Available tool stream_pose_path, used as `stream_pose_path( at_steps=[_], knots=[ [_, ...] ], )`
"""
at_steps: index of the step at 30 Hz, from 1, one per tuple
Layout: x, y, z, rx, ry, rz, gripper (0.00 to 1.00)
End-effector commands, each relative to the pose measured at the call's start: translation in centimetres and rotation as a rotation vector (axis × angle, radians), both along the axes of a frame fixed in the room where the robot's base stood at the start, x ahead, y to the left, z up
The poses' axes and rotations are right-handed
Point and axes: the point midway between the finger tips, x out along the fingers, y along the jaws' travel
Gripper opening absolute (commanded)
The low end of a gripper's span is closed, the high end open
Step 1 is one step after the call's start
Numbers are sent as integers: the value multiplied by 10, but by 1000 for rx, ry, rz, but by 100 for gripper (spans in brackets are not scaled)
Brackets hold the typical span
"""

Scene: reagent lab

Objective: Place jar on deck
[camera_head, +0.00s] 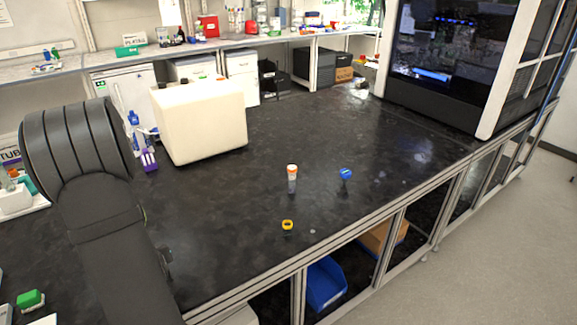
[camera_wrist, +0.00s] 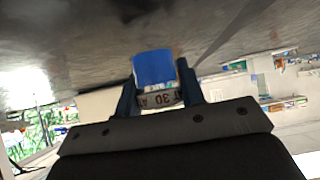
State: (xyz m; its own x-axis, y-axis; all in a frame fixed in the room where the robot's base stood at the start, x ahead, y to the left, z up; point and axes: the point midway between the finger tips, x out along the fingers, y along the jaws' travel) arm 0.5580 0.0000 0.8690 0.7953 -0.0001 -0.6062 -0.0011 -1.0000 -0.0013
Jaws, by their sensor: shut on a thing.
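The cap points away from the palm, toward the dark surface at the top of that view. I cannot tell whether the jar touches anything. In the head view my arm fills the left side, and the gripper and held jar cannot be made out. No deck can be clearly identified apart from the dark bench top (camera_head: 240,200).
A large instrument (camera_head: 470,60) is at the right.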

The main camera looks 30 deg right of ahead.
Motion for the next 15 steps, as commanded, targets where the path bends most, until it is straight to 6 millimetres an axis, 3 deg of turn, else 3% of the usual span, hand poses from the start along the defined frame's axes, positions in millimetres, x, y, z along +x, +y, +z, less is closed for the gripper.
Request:
stream_pose_path(
  at_steps=[5,15],
  knots=[
    [1,0,28,0,-8,0,10],
    [1,0,123,0,-10,0,10]
  ],
)
